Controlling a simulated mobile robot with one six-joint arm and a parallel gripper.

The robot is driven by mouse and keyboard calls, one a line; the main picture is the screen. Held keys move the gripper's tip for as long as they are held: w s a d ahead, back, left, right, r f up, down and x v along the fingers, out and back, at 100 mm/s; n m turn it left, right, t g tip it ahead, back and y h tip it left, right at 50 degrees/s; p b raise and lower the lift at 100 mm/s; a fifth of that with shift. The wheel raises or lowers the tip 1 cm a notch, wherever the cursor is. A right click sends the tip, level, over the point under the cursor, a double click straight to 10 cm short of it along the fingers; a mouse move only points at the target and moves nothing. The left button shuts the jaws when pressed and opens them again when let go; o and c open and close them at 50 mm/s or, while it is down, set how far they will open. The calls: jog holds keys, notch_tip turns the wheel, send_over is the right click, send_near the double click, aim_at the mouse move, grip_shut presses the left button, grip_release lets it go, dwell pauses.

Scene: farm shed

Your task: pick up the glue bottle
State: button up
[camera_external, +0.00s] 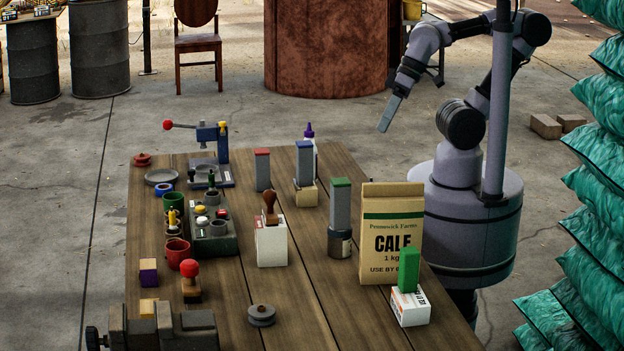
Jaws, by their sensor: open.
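A white bottle with a purple pointed cap (309,133), which looks like the glue bottle, stands upright at the far edge of the wooden table. A grey block with a blue top stands in front of it and hides much of its lower body. My gripper (386,118) is in the air to the right of the bottle, beyond the table's far right edge, pointing down and to the left. It is open and empty, and well apart from the bottle.
Near the bottle stand a blue-topped grey block (304,165) on a wooden base and a red-topped block (262,170). A green-topped block (340,205) and a tall paper bag (376,225) stand on the right side. A clamp-like tool (215,150) is at the left.

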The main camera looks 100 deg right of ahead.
jog(key=shift+w+r, duration=0.1)
jog(key=shift+r, duration=0.1)
jog(key=c, duration=0.3)
jog(key=w+d+r+m+g+h+p, duration=0.1)
jog(key=w+d+r+m+g+p, duration=0.1)
jog(key=w+d+r+m+p, duration=0.5)
jog(key=w+d+f+m+g+h+p, duration=0.1)
jog(key=w+d+m+g+p, duration=0.2)
jog(key=d, duration=0.4)
jog(key=w+d+f+m+p, duration=0.1)
jog(key=w+d+m+p, duration=0.25)
jog(key=d, duration=0.45)
jog(key=shift+m+g, duration=0.4)
jog(key=shift+m, duration=0.25)
jog(key=d+f+b, duration=0.1)
jog(key=f, duration=0.5)
jog(key=d+f+b, duration=0.1)
jog(key=f, duration=0.5)
jog(key=d+f+b, duration=0.1)
jog(key=f, duration=0.6)
jog(key=shift+w+f+b, duration=0.1)
jog(key=shift+w+b, duration=0.25)
grip_shut()
